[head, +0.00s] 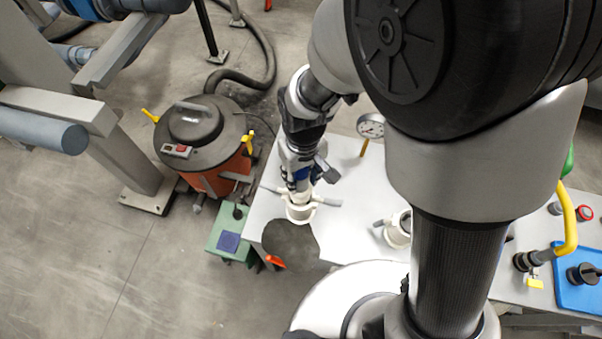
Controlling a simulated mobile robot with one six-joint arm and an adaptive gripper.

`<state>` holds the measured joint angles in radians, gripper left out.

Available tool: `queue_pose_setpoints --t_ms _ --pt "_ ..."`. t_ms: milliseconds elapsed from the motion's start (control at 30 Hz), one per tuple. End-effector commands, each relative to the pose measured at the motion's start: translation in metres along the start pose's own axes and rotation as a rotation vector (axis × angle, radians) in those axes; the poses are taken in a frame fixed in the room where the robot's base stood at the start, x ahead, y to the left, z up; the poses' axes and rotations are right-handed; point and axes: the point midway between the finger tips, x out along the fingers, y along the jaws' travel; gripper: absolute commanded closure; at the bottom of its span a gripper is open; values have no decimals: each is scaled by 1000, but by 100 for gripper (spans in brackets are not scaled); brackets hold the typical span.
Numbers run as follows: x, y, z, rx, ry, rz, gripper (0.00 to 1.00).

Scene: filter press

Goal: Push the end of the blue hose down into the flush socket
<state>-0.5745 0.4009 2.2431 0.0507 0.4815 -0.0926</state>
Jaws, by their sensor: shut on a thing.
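My gripper (302,176) is at the middle of the view, over the left end of the white bench, pointing down. It is shut on a small blue piece (302,173), which seems to be the end of the blue hose; the fingers hide most of it. Directly below is a white round socket (300,211) with a grey lever on each side, spread outward. I take it for the flush socket. The hose end is in line with it or very close above; from this angle I cannot tell whether it is inside.
A second white fitting (398,232) stands on the white bench (345,218) to the right. A pressure gauge (370,126) stands behind. An orange drum vacuum (203,140) and a green box (226,224) are to the left. A yellow hose (570,225) and blue tray (580,290) are far right.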

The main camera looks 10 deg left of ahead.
Motion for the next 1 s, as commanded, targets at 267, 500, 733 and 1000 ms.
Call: queue_pose_setpoints --t_ms 267,500,733,1000 --pt "8 0 0 0 0 0 99" --pt "14 0 0 0 1 0 99" --pt "20 0 0 0 1 0 99" --pt "26 1 0 0 1 0 99"
